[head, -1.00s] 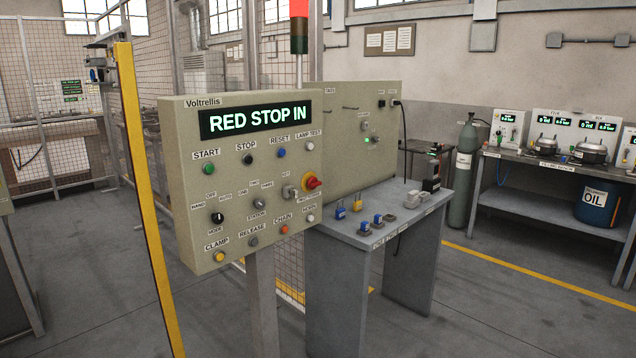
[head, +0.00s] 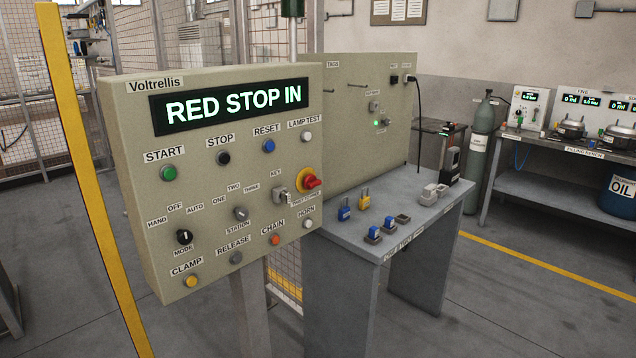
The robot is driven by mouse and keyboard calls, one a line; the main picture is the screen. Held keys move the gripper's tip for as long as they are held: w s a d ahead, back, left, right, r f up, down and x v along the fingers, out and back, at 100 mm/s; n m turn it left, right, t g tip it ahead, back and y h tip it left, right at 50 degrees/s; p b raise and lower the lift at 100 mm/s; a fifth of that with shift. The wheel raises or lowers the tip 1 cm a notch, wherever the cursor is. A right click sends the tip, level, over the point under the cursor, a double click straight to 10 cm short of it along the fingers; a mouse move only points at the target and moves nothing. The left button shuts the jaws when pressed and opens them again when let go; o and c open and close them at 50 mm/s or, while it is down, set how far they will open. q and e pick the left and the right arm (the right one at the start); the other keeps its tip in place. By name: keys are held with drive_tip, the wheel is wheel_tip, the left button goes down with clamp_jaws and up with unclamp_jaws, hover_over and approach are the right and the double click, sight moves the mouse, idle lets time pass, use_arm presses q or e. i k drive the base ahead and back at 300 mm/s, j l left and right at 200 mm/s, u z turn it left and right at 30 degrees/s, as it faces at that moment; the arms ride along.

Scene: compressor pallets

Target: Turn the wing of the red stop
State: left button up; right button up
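The red stop (head: 312,182) is a red knob with a wing on a yellow collar, at the right edge of the grey-beige control panel (head: 130,120) in the head view. A label sits just below it, too small to read for sure. The panel's display (head: 235,105) reads RED STOP IN in green-white letters. A key switch (head: 280,196) sits directly left of the red stop. Neither of my grippers shows in the head view.
A yellow post (head: 85,180) stands left of the panel. Behind and right is a grey table (head: 345,245) with blue and yellow padlocks (head: 363,200) and small blocks. A gas cylinder (head: 480,145) and filling bench (head: 560,150) stand further right. Open floor lies at the right front.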

sight(315, 183)
drive_tip(key=i+l+u, duration=0.25)
drive_tip(key=i+l, duration=0.15)
drive_tip(key=l, duration=0.25)
drive_tip(key=i+l+u, duration=0.1)
drive_tip(key=l, duration=0.25)
drive_tip(key=i+l+u, duration=0.15)
drive_tip(key=l, duration=0.25)
drive_tip(key=i+l+u, duration=0.1)
drive_tip(key=l, duration=0.3)
drive_tip(key=i+l+u, duration=0.1)
drive_tip(key=l, duration=0.3)
drive_tip(key=i+l+u, duration=0.15)
drive_tip(key=l, duration=0.25)
drive_tip(key=i+l+u, duration=0.1)
drive_tip(key=l, duration=0.35)
drive_tip(key=i, duration=0.05)
